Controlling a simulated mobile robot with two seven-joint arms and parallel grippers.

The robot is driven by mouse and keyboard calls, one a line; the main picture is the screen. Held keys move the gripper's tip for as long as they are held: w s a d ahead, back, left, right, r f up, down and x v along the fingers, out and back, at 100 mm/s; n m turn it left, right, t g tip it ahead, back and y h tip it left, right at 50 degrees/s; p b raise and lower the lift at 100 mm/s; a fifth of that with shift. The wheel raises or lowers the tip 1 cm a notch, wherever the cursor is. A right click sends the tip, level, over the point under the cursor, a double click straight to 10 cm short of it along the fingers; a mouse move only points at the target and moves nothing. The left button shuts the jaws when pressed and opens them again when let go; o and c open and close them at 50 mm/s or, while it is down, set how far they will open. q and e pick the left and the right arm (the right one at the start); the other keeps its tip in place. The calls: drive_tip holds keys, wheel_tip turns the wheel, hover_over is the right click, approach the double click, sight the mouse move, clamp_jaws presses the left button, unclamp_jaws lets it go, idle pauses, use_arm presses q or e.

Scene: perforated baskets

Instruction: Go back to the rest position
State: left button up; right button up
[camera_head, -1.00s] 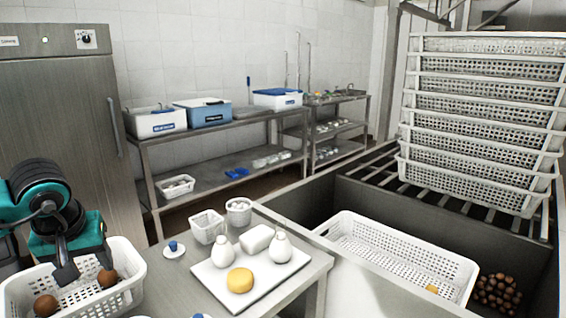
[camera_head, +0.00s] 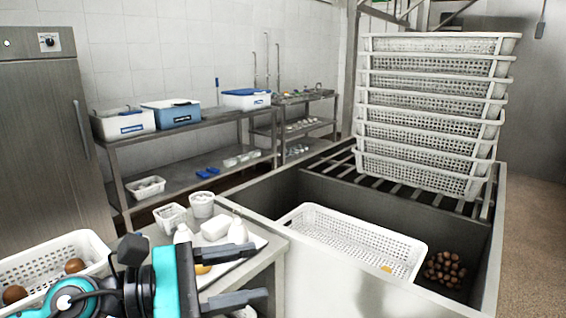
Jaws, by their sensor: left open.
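My left gripper (camera_head: 258,272) is in the lower left of the head view, over the near table's front edge. Its two dark fingers are spread apart and point right, with nothing held between them. The gripper hides part of the white tray and the things on it, including most of a yellow round piece (camera_head: 203,269). A white perforated basket (camera_head: 88,243) with brown round items (camera_head: 75,266) stands left of the gripper, apart from its fingers. My right gripper does not show.
A large white basket (camera_head: 330,215) lies in the grey sink, beside a pile of brown balls (camera_head: 443,270). A tall stack of white baskets (camera_head: 430,125) stands on the rack behind it. Small containers (camera_head: 202,205) stand on the near table. Open floor shows at the right.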

use_arm(q)
drive_tip(key=w+a+r+n+t+y, duration=0.1)
drive_tip(key=a+r+n+t, duration=0.1)
drive_tip(key=n+t, duration=0.6)
drive_tip(key=w+a+r+n+t+y, duration=0.1)
drive_tip(key=w+a+r+n+t, duration=0.15)
drive_tip(key=n, duration=0.85)
drive_tip(key=s+a+f+n+g+y, duration=0.1)
drive_tip(key=a+f+n+y, duration=0.55)
drive_tip(key=n, duration=0.55)
drive_tip(key=s+a+f+n+y, duration=0.1)
drive_tip(key=a+f+n+y, duration=0.3)
drive_tip(key=f+n+y, duration=0.6)
drive_tip(key=s+f+n+g+h, duration=0.1)
drive_tip(key=s+f+n+g, duration=0.55)
drive_tip(key=s, duration=0.35)
drive_tip(key=s+f+n+g+h, duration=0.2)
drive_tip(key=s+f+n+g, duration=0.45)
drive_tip(key=s, duration=0.25)
drive_tip(key=w+d+f+m+t+h+p, duration=0.1)
drive_tip(key=w+d+f+t, duration=0.2)
drive_tip(key=w+f+t, duration=0.4)
drive_tip(key=shift+w+d+f+t, duration=0.25)
drive_tip(key=shift+f+t, duration=0.2)
drive_tip(key=shift+f, duration=0.35)
